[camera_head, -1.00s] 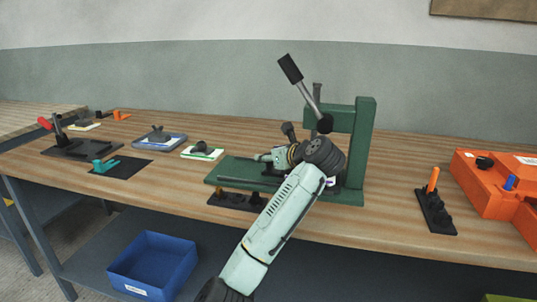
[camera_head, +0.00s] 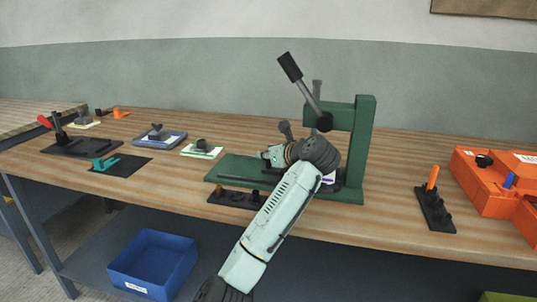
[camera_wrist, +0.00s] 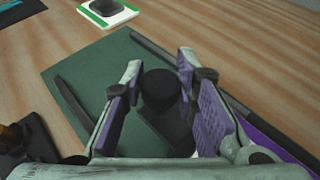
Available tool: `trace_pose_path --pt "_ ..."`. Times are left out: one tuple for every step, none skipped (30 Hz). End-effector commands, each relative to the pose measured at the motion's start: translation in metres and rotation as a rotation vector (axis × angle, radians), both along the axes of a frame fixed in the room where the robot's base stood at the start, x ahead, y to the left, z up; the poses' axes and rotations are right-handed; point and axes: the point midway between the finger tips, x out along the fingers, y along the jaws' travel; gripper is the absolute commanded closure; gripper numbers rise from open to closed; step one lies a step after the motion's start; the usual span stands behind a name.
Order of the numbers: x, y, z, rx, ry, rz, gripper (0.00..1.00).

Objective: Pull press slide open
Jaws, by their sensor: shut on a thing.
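The green press (camera_head: 363,140) stands on the bench with its dark lever raised to the upper left. Its green base plate (camera_head: 225,171) reaches left; it also shows in the wrist view (camera_wrist: 85,75), with a dark rail along each side. My gripper (camera_head: 265,155) is low over this plate, left of the upright. In the wrist view my gripper (camera_wrist: 160,72) has its purple-padded fingers on both sides of a black round knob (camera_wrist: 160,88), shut on it. A dark block, seemingly the slide (camera_wrist: 165,128), lies below the knob and is partly hidden by the fingers.
A dark holder (camera_head: 232,198) stands in front of the press base. Another holder with an orange peg (camera_head: 433,180) and an orange case (camera_head: 485,180) are to the right. Small moulds (camera_head: 202,148) and a red-handled clamp (camera_head: 55,130) are to the left.

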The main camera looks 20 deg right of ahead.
Motion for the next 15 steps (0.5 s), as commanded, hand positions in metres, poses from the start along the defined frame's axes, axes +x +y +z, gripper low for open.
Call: trace_pose_path --pt "-0.0001 0.0001 0.0 0.0 0.0 0.0 0.93" --pt "-0.0001 0.0002 0.0 0.0 0.0 0.0 0.95" --pt "-0.0001 0.0002 0.0 0.0 0.0 0.001 0.98" --pt "-0.0001 0.0002 0.0 0.0 0.0 0.001 1.0" --pt "-0.0001 0.0002 0.0 0.0 0.0 0.001 1.0" --pt "-0.0001 0.0002 0.0 0.0 0.0 0.001 1.0" --pt "-0.0001 0.0002 0.0 0.0 0.0 0.001 1.0" --pt "-0.0001 0.0002 0.0 0.0 0.0 0.001 1.0" --pt "-0.0001 0.0002 0.0 0.0 0.0 0.001 1.0" --pt "-0.0001 0.0002 0.0 0.0 0.0 0.001 1.0" --pt "-0.0001 0.0002 0.0 0.0 0.0 0.001 1.0" --pt "-0.0001 0.0002 0.0 0.0 0.0 0.001 1.0" --pt "-0.0001 0.0002 0.0 0.0 0.0 0.001 1.0" --pt "-0.0001 0.0002 0.0 0.0 0.0 0.001 1.0" --pt "-0.0001 0.0003 0.0 0.0 0.0 0.001 1.0"
